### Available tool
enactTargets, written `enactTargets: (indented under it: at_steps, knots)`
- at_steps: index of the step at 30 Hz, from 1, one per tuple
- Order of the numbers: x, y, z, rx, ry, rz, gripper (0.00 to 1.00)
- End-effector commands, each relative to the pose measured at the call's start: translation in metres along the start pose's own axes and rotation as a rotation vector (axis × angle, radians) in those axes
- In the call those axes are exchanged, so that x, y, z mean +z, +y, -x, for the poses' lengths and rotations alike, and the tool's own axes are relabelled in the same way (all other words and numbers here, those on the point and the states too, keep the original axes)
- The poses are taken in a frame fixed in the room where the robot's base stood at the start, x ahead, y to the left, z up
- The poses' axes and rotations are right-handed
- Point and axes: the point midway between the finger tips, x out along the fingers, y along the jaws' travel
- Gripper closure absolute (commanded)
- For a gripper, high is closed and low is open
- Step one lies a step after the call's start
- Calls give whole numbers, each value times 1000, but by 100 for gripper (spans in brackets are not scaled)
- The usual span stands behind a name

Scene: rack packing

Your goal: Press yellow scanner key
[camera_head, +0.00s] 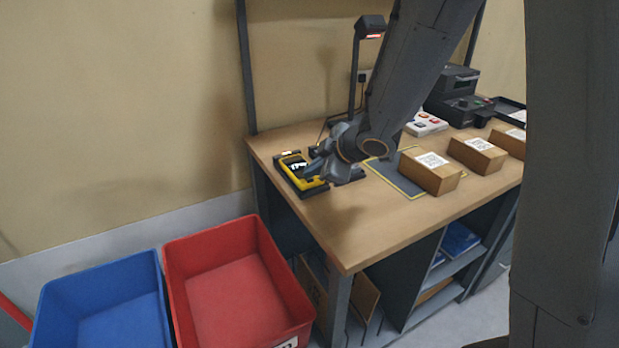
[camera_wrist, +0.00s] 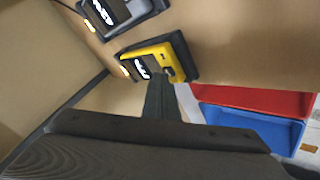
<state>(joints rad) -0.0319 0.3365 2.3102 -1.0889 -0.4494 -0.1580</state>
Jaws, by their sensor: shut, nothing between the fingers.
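The yellow scanner (camera_head: 291,162) lies in a dark cradle at the left end of the wooden table, its screen lit. In the wrist view the yellow scanner (camera_wrist: 150,52) shows at the upper middle, with its lit screen and lower key area. My gripper (camera_head: 317,170) is shut and empty, low over the scanner's near right side in the head view. In the wrist view my gripper (camera_wrist: 161,80) has its dark fingertips at the scanner's lower edge, next to the key area. They hide part of it. I cannot tell whether they touch a key.
A grey scanner (camera_wrist: 118,10) sits in its cradle beside the yellow one. Red (camera_head: 184,290) and blue (camera_head: 62,292) bins stand on the floor.

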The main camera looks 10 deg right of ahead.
Motion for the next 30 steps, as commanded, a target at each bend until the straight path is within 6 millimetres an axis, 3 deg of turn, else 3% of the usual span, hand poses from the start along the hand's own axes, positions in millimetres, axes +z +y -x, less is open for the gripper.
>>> enactTargets:
  at_steps: [19, 30]
  knots:
    - [-6, 6, 8, 0, 0, 0, 100]
    - [-20, 19, 28, 0, 0, 0, 100]
